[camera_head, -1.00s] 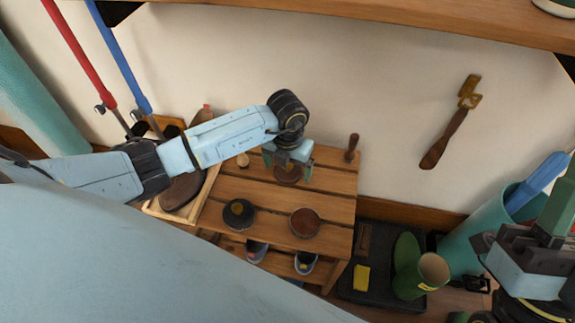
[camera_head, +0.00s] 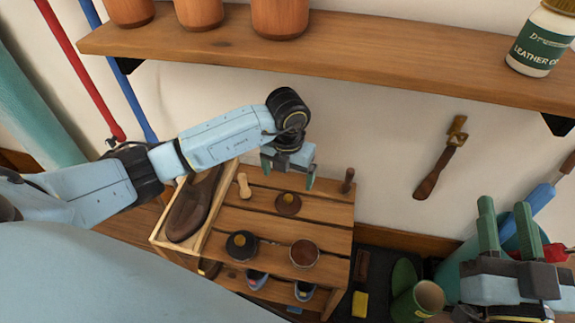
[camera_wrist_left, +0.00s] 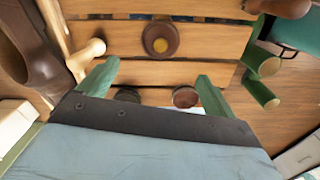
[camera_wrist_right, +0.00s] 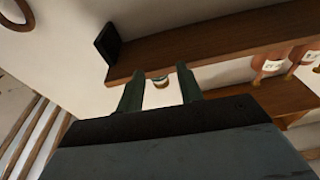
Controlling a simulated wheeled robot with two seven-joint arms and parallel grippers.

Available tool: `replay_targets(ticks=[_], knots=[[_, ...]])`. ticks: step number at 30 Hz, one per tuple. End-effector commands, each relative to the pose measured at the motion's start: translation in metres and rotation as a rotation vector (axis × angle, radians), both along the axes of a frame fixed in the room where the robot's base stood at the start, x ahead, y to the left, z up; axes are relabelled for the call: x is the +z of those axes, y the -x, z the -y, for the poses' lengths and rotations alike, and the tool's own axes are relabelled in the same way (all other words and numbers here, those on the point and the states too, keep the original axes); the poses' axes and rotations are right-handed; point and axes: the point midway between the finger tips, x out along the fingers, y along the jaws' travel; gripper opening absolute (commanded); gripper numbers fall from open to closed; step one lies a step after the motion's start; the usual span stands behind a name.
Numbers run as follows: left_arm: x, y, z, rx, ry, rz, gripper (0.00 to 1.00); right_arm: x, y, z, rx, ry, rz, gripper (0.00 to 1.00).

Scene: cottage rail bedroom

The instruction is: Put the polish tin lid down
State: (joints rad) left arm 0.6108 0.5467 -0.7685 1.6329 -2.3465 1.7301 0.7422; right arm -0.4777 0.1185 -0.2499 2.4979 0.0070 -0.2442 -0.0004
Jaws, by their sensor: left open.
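The polish tin lid (camera_head: 288,205), a dark brown disc with a yellow centre, lies on the slatted wooden bench; it also shows in the left wrist view (camera_wrist_left: 161,38). My left gripper (camera_head: 289,178) is open and empty above the bench, just behind the lid and apart from it. In the left wrist view its fingers (camera_wrist_left: 155,85) are spread with nothing between them. My right gripper (camera_head: 505,210) is open and empty at the right.
A tray with a brown shoe (camera_head: 187,215) stands at the bench's left. A wooden knob-ended tool (camera_head: 244,186) and an upright brown handle (camera_head: 348,181) are on the bench. A shelf (camera_head: 330,52) with pots and a bottle is above. Green boots (camera_head: 418,300) stand at lower right.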

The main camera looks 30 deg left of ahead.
Motion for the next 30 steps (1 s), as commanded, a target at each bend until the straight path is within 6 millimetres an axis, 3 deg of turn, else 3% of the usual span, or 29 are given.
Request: replay_targets(ticks=[8, 25, 30], knots=[[0.012, 0.0, 0.0, 0.0, -0.001, -0.001, 0.91, -0.02, -0.002, 0.003, -0.009, 0.037, -0.12, 0.36], [0.012, 0.001, 0.001, 0.0, 0.007, -0.005, 0.91, -0.022, -0.003, 0.003, -0.009, 0.04, -0.129, 0.36], [0.015, 0.013, 0.029, 0.0, 0.182, -0.067, 0.91, -0.04, -0.014, 0.001, -0.011, 0.065, -0.211, 0.36]])
